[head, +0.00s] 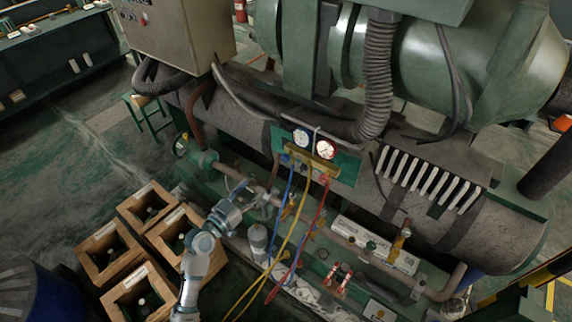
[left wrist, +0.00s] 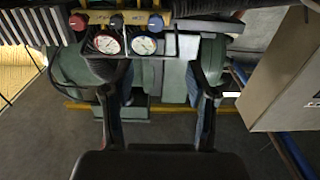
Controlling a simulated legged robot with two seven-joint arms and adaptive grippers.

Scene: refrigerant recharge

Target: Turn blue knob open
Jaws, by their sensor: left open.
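The gauge manifold (head: 312,165) hangs on the green panel of the machine, with two round dials above it and blue, yellow and red hoses below. The blue knob (head: 285,159) is small at the manifold's left end. In the left wrist view the blue knob (left wrist: 155,22) is at the top, beside a dark knob (left wrist: 116,21) and a red knob (left wrist: 77,22). My left gripper (head: 246,184) is left of and below the manifold, apart from the knob. Its two fingers (left wrist: 157,92) are spread with nothing between them. My right gripper is not visible.
Wooden crates (head: 101,254) stand on the floor at lower left. A grey cylinder (head: 258,240) stands below the manifold, near the hanging hoses. A grey control cabinet (head: 180,35) is at upper left. Pipes and valves run along the machine base.

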